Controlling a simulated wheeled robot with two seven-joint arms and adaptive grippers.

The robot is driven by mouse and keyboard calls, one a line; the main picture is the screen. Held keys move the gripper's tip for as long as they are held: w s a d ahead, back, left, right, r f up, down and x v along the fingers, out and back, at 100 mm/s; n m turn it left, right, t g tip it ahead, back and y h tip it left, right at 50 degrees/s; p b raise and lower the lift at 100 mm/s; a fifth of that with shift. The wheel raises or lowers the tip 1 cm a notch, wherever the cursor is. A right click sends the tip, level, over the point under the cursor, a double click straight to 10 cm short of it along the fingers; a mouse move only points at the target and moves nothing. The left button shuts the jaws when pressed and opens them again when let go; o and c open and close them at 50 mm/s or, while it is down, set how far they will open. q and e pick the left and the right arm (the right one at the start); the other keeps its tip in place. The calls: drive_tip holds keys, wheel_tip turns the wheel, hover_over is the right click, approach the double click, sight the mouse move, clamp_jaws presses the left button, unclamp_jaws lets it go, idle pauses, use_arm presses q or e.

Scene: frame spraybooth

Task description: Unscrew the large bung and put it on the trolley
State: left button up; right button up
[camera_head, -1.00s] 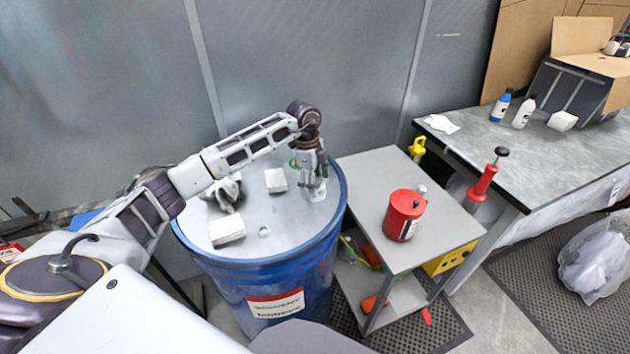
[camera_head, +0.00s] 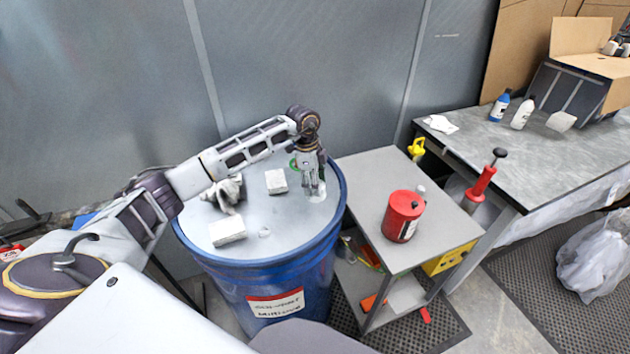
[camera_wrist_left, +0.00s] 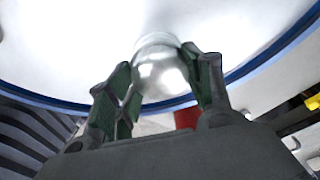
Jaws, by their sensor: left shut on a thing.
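The large bung (camera_wrist_left: 160,70) is a shiny metal, rounded piece on the pale lid of the blue drum (camera_head: 258,268). My left gripper (camera_head: 316,190) points down at the right part of the lid. In the left wrist view its green-lined fingers (camera_wrist_left: 163,85) are on both sides of the bung and shut on it. In the head view the fingers mostly hide the bung. Whether it is loose from the lid I cannot tell. The grey-topped trolley (camera_head: 365,172) stands just right of the drum. My right gripper is not in view.
White blocks (camera_head: 227,231) (camera_head: 276,181), a crumpled cloth (camera_head: 228,191) and a small cap (camera_head: 264,232) lie on the lid. A red can (camera_head: 403,216) stands on the trolley, whose back left top is clear. A workbench (camera_head: 480,140) with bottles stands at the right.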

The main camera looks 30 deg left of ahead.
use_arm(q)
drive_tip(key=shift+n+p, duration=0.65)
drive_tip(key=shift+n, duration=0.45)
drive_tip(key=shift+n, duration=0.4)
drive_tip(key=shift+s+n+p, duration=0.1)
drive_tip(key=shift+n+p, duration=0.6)
drive_tip(key=shift+d+n+t+y+p, duration=0.1)
drive_tip(key=shift+n+t+y+p, duration=0.3)
drive_tip(key=shift+n+p, duration=0.7)
drive_tip(key=shift+n+b, duration=0.3)
drive_tip(key=shift+b, duration=0.1)
